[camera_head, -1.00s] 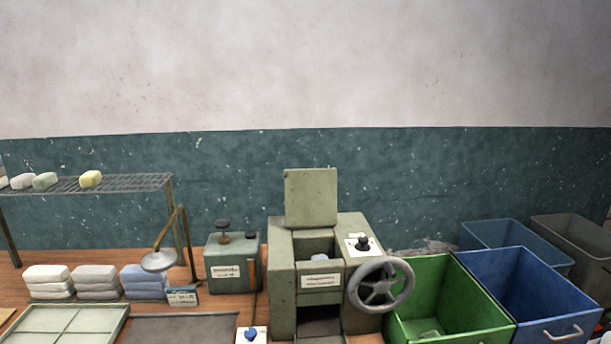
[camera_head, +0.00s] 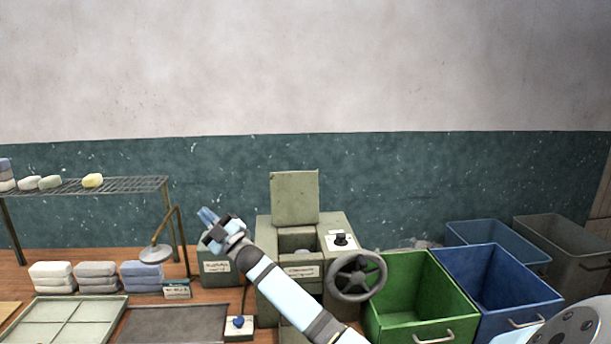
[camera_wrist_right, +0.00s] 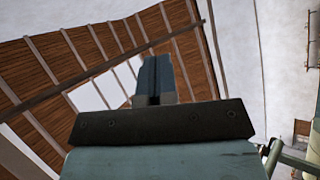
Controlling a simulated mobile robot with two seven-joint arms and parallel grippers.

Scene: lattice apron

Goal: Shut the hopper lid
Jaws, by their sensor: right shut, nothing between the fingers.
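The hopper lid (camera_head: 295,197) is a grey-green square plate standing upright, open, at the back of the hopper of a green machine (camera_head: 338,222). The hopper mouth (camera_head: 297,240) below it is uncovered. My right gripper (camera_head: 207,215) is at the end of an arm that crosses in front of the machine from the lower right. It is left of the lid, in front of a small green box, apart from the lid. Its fingers are shut and empty; they also show closed together in the right wrist view (camera_wrist_right: 154,80). My left gripper is not in view.
A handwheel (camera_head: 356,277) and a black knob (camera_head: 341,239) are on the machine's right side. Green (camera_head: 430,305) and blue (camera_head: 500,285) bins stand to the right. A lamp (camera_head: 155,253), soap stacks and a wire rack (camera_head: 130,184) are at left.

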